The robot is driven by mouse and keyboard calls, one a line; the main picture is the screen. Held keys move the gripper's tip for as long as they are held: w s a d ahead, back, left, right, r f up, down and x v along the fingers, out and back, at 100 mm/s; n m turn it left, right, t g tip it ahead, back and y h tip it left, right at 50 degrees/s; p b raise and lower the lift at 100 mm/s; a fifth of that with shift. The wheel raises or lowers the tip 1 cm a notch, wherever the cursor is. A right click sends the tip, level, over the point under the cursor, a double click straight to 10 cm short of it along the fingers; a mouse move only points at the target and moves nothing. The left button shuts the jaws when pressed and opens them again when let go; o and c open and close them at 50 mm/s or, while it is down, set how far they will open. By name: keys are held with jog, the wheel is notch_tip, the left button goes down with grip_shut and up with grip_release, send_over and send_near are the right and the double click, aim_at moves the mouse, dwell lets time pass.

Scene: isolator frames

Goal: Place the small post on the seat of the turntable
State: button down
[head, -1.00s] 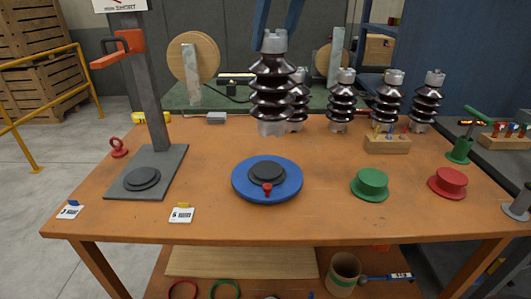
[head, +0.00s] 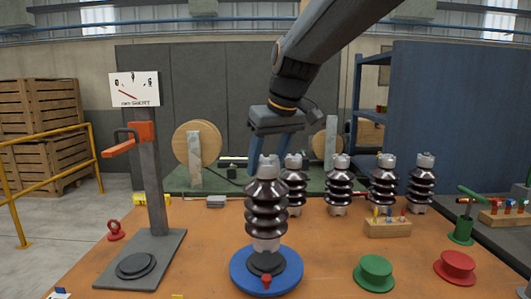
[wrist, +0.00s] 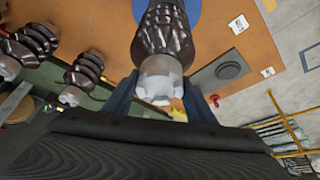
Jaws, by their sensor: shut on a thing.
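The small post (head: 266,206), a dark brown ribbed insulator with grey end caps, stands upright in my gripper (head: 274,165). My gripper is shut on its top cap, which also shows between the fingers in the wrist view (wrist: 160,78). The blue turntable (head: 240,274) is on the orange table, with a dark round seat (head: 277,265) and a small red knob (head: 266,281) at the front. The post's lower end appears over the seat; I cannot tell whether it touches. In the wrist view the post hides most of the turntable (wrist: 196,10).
Several similar insulators, one here (head: 339,185), stand behind and to the right. A gauge stand (head: 152,185) rises at the left. A green hub (head: 374,272), a red hub (head: 456,267) and a wooden block (head: 387,228) are at the right.

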aim_at(266, 176)
jog(key=shift+w+f+p, duration=0.1)
jog(key=shift+f+p, duration=0.2)
jog(key=shift+f, duration=1.5)
jog(key=c, duration=0.8)
grip_release()
jog(key=shift+f, duration=0.2)
jog(key=b+v, duration=0.2)
jog(key=v, duration=1)
jog(key=s+d+f+m+g+h, duration=0.1)
jog(key=s+d+f+m, duration=0.2)
jog(key=f, duration=0.7)
jog(key=s+d+f+g+h, duration=0.15)
jog(key=d+f, duration=0.35)
jog(key=f, duration=0.5)
jog(key=s+d+f+m+g, duration=0.1)
jog(key=s+d+f+m, duration=0.2)
jog(key=s+f, duration=1.1)
jog(key=d, duration=0.3)
jog(key=shift+d+f, duration=0.2)
jog(key=shift+f, duration=0.2)
